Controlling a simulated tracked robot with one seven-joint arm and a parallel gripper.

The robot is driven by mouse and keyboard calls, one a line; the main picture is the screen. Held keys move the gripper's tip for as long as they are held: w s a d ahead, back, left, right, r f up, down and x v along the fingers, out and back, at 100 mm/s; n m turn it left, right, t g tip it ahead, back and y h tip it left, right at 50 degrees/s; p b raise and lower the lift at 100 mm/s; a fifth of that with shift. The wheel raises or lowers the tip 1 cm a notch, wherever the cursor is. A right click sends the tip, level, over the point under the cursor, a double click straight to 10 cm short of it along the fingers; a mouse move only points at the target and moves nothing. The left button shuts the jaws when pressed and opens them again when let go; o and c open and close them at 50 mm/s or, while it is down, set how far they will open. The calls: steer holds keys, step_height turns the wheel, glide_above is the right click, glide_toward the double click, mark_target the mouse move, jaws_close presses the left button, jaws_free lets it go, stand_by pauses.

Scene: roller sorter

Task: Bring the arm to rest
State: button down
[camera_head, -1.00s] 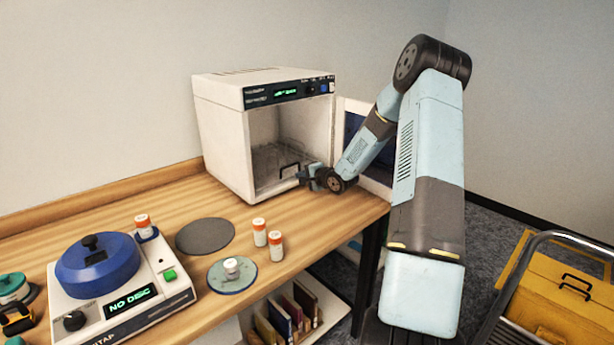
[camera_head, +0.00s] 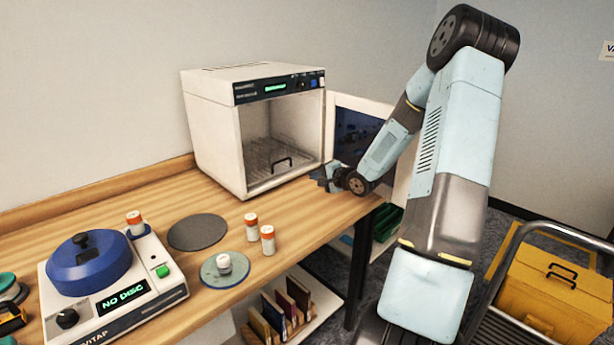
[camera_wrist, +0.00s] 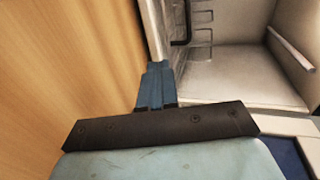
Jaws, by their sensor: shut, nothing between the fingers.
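My arm (camera_head: 455,150) reaches up from the lower right and bends down toward the table. My gripper (camera_head: 322,178) is at the front right of the white oven-like cabinet (camera_head: 213,140), just outside its open front and beside its open door (camera_head: 355,130). In the wrist view my gripper's blue fingers (camera_wrist: 154,88) are together, with nothing between them.
A wire rack with a black handle (camera_head: 283,161) is inside the cabinet. White bottles with orange caps (camera_head: 267,240), a grey disc (camera_head: 198,232) and a blue-lidded machine (camera_head: 90,262) stand on the wooden table (camera_head: 160,190). A yellow case (camera_head: 555,295) lies on a cart at the lower right.

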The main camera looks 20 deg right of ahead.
steer(key=shift+v, duration=0.75)
steer(key=shift+a+r+n, duration=0.3)
steer(key=s+a+r+n+g+h, duration=0.2)
steer(key=s+a+r+n+h, duration=0.15)
steer(key=s+r, duration=0.4)
steer(key=s+a+r+n+g+h, duration=0.35)
steer(key=s+r, duration=0.25)
steer(key=r, duration=0.3)
steer(key=s+a+r+n, duration=0.2)
steer(key=s+a, duration=0.1)
steer(key=s, duration=0.5)
steer(key=s+a+r+n+g+y, duration=0.1)
steer(key=s+a+r+n, duration=0.1)
steer(key=s, duration=0.7)
steer(key=s+a+r+n+g, duration=0.1)
steer(key=s+a, duration=0.3)
steer(key=s, duration=0.5)
steer(key=shift+r+n+y, duration=0.4)
steer(key=shift+r+n, duration=0.1)
steer(key=shift+n, duration=0.1)
